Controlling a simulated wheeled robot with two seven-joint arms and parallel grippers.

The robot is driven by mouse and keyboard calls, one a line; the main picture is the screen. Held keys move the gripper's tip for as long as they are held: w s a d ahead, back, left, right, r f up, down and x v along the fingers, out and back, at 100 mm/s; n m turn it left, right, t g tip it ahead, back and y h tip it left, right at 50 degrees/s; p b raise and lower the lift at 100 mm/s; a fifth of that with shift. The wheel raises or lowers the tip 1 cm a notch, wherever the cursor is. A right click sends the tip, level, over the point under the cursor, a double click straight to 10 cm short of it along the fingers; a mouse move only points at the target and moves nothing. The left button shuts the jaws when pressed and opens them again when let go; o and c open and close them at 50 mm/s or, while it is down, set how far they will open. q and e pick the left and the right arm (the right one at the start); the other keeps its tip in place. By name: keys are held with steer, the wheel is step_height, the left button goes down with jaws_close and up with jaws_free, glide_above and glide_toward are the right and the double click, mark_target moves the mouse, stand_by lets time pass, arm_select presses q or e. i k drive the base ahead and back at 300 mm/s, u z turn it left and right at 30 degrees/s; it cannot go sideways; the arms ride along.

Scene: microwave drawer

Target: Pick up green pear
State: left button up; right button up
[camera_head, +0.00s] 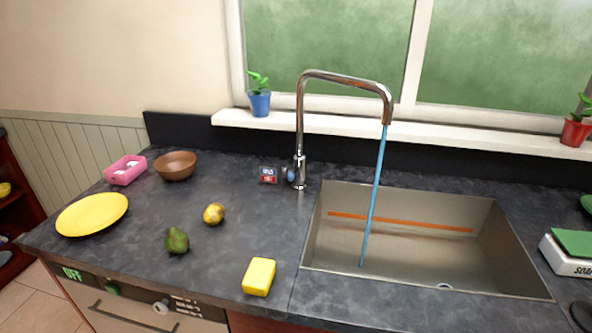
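The green pear (176,240) is dark green and lies on the dark stone counter (150,215), left of the sink and near the front edge. A yellow-brown round fruit (213,214) lies just behind it to the right, with a small gap between them. Nothing covers the pear. Neither of my grippers shows in the head view.
A yellow plate (92,214), pink box (125,170) and brown bowl (175,165) stand left and behind the pear. A yellow sponge-like block (259,277) lies to its right. A blue stream runs from the tall faucet (300,130) into the steel sink (330,262).

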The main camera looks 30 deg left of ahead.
mark_target(176, 242)
steer(key=u, duration=0.55)
steer(key=k, duration=1.3)
steer(key=u, duration=1.5)
steer(key=i, duration=1.45)
steer(key=z, duration=0.25)
